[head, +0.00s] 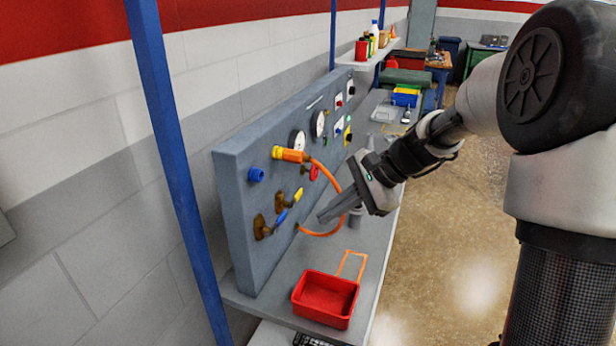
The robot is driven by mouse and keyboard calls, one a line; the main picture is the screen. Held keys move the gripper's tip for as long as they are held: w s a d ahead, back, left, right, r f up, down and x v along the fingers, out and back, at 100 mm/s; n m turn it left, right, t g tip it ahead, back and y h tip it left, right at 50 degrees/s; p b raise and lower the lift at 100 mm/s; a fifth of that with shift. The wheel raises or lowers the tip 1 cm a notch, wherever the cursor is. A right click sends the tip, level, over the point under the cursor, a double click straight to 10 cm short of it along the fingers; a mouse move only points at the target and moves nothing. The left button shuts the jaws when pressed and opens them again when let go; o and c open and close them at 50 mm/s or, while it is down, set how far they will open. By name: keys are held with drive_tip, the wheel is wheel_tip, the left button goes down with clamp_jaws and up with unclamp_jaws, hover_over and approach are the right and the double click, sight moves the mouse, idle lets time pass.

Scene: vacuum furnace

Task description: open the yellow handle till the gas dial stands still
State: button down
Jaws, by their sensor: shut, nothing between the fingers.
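A small yellow handle (298,195) sits on a brass valve on the front of the grey panel (235,205). It slants upward to the right. Two round white dials, the nearer one (298,141) and the farther one (318,123), are set higher on the panel. I cannot tell which is the gas dial, and their needles are too small to read. My gripper (322,218) is shut and empty. It points left toward the panel, to the right of the yellow handle and a little lower, apart from it.
A blue handle (281,216) on another brass valve is just below left of the yellow one. An orange hose (344,172) loops from an orange fitting (288,155) down behind my gripper. A red wheel knob (314,172) is above. A red tray (325,299) stands on the bench.

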sight(296, 199)
drive_tip(key=w+d+f+m+t+y+b, duration=0.1)
drive_tip(key=w+d+f+m+t+y, duration=0.2)
drive_tip(key=w+f+m, duration=0.6)
drive_tip(key=w+d+f+y, duration=0.1)
drive_tip(key=w+y, duration=0.1)
drive_tip(key=w, duration=0.2)
drive_tip(key=shift+w+d+f+m, duration=0.25)
drive_tip(key=shift+f+m, duration=0.05)
drive_tip(key=w+a+p, duration=0.1)
drive_tip(key=w+a, duration=0.2)
drive_tip(key=a, duration=0.5)
drive_tip(key=shift+w+a+r+p, duration=0.3)
drive_tip(key=shift+a+r, duration=0.1)
drive_tip(key=shift+d+t+b, duration=0.15)
drive_tip(key=shift+t+b, duration=0.15)
drive_tip(key=shift+b, duration=0.05)
